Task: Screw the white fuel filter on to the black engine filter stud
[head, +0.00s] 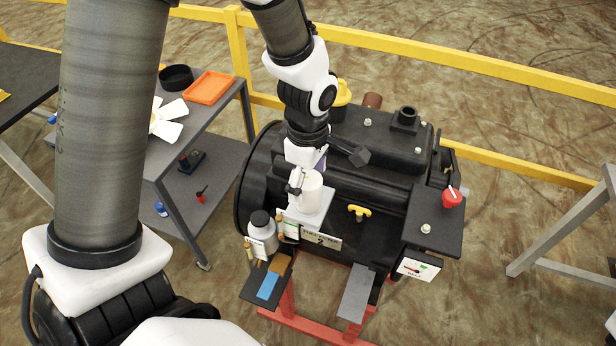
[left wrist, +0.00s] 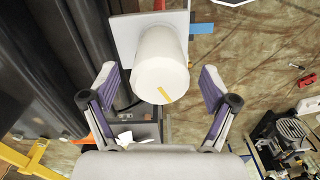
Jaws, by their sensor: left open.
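The white fuel filter (head: 312,192) is a plain cylinder on a light square plate (head: 303,216) at the near side of the black engine (head: 365,185). In the left wrist view the filter (left wrist: 162,65) shows its round end with a short yellow mark, and the plate (left wrist: 121,38) is behind it. The stud is hidden, so I cannot tell how the threads sit. My left gripper (head: 306,174) is at the filter. It also shows in the left wrist view (left wrist: 160,86), open, with one finger on each side of the filter and gaps between. My right gripper is not in view.
A grey bottle with a black cap (head: 261,234) stands just left of the filter. A yellow T-handle (head: 358,212) and a red knob (head: 452,197) are to the right. A grey cart (head: 222,135) holds an orange tray (head: 209,87). Yellow railing (head: 480,68) runs behind.

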